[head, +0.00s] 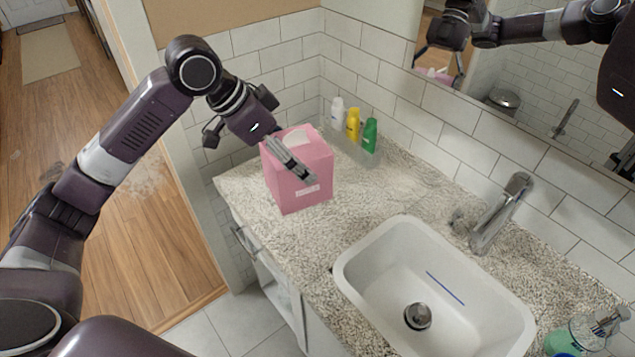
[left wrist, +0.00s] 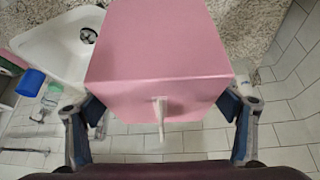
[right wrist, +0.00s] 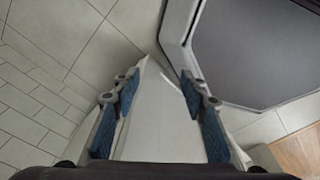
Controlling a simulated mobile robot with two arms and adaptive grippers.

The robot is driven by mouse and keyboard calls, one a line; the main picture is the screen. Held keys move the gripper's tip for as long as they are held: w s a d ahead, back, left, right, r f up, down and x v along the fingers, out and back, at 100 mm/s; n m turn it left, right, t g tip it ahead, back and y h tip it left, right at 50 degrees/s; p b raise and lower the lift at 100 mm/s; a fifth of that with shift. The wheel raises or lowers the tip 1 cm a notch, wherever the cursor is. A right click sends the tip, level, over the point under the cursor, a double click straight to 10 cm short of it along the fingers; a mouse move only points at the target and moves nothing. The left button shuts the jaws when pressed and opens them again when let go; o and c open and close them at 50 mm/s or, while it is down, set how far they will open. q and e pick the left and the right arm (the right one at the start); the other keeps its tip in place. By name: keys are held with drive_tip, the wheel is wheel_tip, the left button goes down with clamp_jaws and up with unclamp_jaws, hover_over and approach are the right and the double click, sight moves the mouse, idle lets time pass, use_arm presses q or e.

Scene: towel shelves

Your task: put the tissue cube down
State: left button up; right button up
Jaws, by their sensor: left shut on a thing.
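The tissue cube (head: 300,187) is a pink box with a white tissue opening on top. It is at the far left end of the speckled counter in the head view. My left gripper (head: 283,152) is shut on it, one finger lying across its near upper side. The left wrist view shows the cube (left wrist: 155,50) between both fingers of my left gripper (left wrist: 160,108). I cannot tell whether its base touches the counter. My right gripper (right wrist: 160,82) shows only in the right wrist view, open and with nothing gripped.
The counter (head: 245,192) has a white sink (head: 375,275) and a faucet (head: 500,213). White, yellow (head: 353,124) and green bottles stand in the back corner behind the cube. A soap bottle (head: 585,335) stands at the right. Bare counter lies between cube and sink.

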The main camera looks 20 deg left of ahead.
use_arm(q)
drive_tip(key=w+a+r+n+t+y, duration=0.1)
drive_tip(key=w+a+r+n, duration=0.2)
drive_tip(key=w+a+r, duration=0.35)
drive_tip(key=shift+w+a+f+p, duration=0.15)
drive_tip(key=shift+w+f+p, duration=0.35)
drive_tip(key=shift+f, duration=2.9)
drive_tip(key=shift+w+a+f+p, duration=0.15)
drive_tip(key=shift+w+f+p, duration=0.3)
drive_tip(key=shift+f, duration=2.9)
drive_tip(key=shift+w+a+f+p, duration=0.15)
drive_tip(key=shift+w+f+p, duration=0.35)
drive_tip(key=shift+f, duration=2.9)
use_arm(e)
drive_tip(key=shift+s+d+r, duration=0.2)
drive_tip(key=shift+s+r, duration=0.25)
drive_tip(key=shift+r, duration=0.3)
drive_tip(key=shift+s+d+r, duration=0.15)
drive_tip(key=shift+s+r, duration=0.25)
drive_tip(key=shift+r, duration=0.3)
use_arm(q)
drive_tip(key=shift+f, duration=0.1)
drive_tip(key=o, duration=1.2)
drive_tip(key=shift+o, duration=0.2)
use_arm(e)
drive_tip(key=shift+a, duration=0.15)
